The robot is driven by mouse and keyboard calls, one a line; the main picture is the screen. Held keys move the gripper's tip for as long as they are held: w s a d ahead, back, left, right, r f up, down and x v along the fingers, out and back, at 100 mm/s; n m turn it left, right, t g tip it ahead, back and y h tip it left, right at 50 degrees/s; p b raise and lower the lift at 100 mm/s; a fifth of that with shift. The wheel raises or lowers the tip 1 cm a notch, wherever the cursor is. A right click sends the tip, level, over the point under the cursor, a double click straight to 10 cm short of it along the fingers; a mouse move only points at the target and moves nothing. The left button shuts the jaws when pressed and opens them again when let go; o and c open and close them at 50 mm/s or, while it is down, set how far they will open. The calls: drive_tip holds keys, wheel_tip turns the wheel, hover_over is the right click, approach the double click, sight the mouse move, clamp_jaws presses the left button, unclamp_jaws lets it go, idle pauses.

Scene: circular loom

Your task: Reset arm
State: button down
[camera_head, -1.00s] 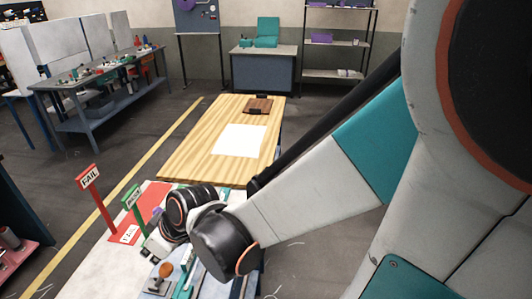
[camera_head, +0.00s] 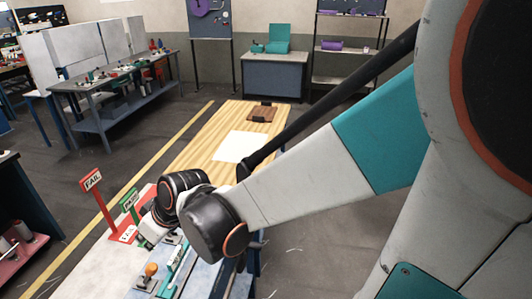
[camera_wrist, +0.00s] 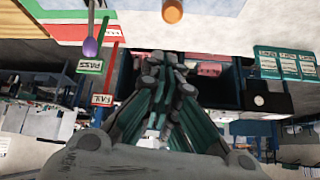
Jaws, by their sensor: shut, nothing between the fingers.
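My arm reaches from the right across the head view. Its dark wrist hangs over the near workbench. My gripper (camera_head: 146,238) shows small beyond the wrist, partly hidden by it, near the green PASS sign (camera_head: 130,198). In the wrist view my gripper (camera_wrist: 166,62) has its fingers together and empty. The PASS sign (camera_wrist: 90,66) and the red FAIL sign (camera_wrist: 103,100) appear upside down there, left of the fingers. The FAIL sign also stands at the left in the head view (camera_head: 91,181).
An orange knob (camera_head: 151,270) stands on the near workbench below my wrist; it also shows in the wrist view (camera_wrist: 173,10). A wooden table (camera_head: 205,125) with a white sheet (camera_head: 239,147) lies behind my arm. Open floor (camera_head: 330,215) lies to its right.

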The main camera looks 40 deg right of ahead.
drive_tip(key=shift+s, duration=0.15)
drive_tip(key=s+d+f+m+h+b, duration=0.1)
drive_tip(key=s+d+f+m+b, duration=0.1)
drive_tip(key=s+f+b, duration=0.4)
drive_tip(key=s+d+f+m+h+b, duration=0.2)
drive_tip(key=s+d+f+b, duration=0.3)
drive_tip(key=b, duration=1.1)
wheel_tip(320, 180, down, 4)
drive_tip(key=shift+s+d+t, duration=0.2)
drive_tip(key=shift+s+t, duration=0.1)
drive_tip(key=shift+s, duration=0.95)
drive_tip(key=shift+w, duration=0.1)
